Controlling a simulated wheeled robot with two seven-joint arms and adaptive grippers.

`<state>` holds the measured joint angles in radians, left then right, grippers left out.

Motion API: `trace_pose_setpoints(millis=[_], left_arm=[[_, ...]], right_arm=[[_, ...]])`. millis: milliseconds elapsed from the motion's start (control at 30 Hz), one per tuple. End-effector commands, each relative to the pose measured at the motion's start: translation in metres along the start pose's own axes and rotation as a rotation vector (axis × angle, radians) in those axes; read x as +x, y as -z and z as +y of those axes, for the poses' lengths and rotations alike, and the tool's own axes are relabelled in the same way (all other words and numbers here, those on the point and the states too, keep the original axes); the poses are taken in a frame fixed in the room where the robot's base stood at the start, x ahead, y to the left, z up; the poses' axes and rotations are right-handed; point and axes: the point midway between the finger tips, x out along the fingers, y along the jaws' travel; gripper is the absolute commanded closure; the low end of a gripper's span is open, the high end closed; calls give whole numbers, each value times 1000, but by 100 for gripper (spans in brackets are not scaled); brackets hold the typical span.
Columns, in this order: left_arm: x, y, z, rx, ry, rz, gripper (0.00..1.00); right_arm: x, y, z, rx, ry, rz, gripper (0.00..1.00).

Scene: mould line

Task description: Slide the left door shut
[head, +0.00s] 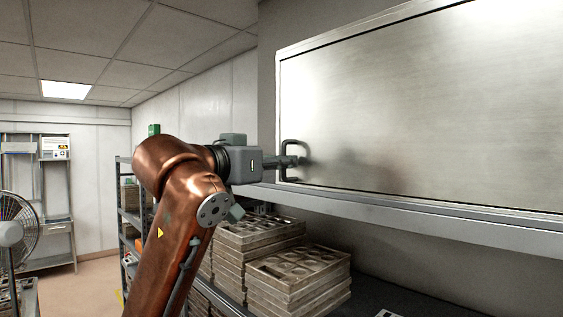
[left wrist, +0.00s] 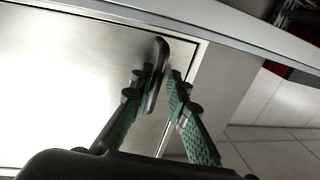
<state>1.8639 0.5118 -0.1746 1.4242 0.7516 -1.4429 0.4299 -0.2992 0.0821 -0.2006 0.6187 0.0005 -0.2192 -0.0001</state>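The left door is a wide brushed-metal panel (head: 420,105) in a pale frame, high at the right in the head view. A black upright bar handle (head: 284,160) sits near its lower left corner. My left gripper (head: 297,161) is at that handle. In the left wrist view the handle (left wrist: 160,62) stands between the two green-padded fingers of the left gripper (left wrist: 159,82). The fingers are apart, with a gap to the handle at least on the right side; contact on the left side is unclear. My right gripper is not seen.
A grey ledge (head: 440,216) runs under the door. Below it stand stacks of tan moulds (head: 297,283). A shelf rack (head: 128,215) is behind my left arm. A fan (head: 14,232) is at the far left. The wall left of the door is bare.

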Motion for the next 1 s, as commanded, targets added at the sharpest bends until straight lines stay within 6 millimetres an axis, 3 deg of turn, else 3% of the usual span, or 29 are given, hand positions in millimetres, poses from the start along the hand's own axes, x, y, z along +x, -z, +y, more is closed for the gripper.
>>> trace_pose_setpoints(millis=[400, 600, 1000], left_arm=[[-77, 1, -1, 1, 1, 4, 85], [-106, 0, 0, 0, 2, 2, 85], [-117, 0, 0, 0, 2, 1, 85]], right_arm=[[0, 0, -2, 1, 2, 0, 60], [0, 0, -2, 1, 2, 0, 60], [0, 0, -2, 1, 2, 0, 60]])
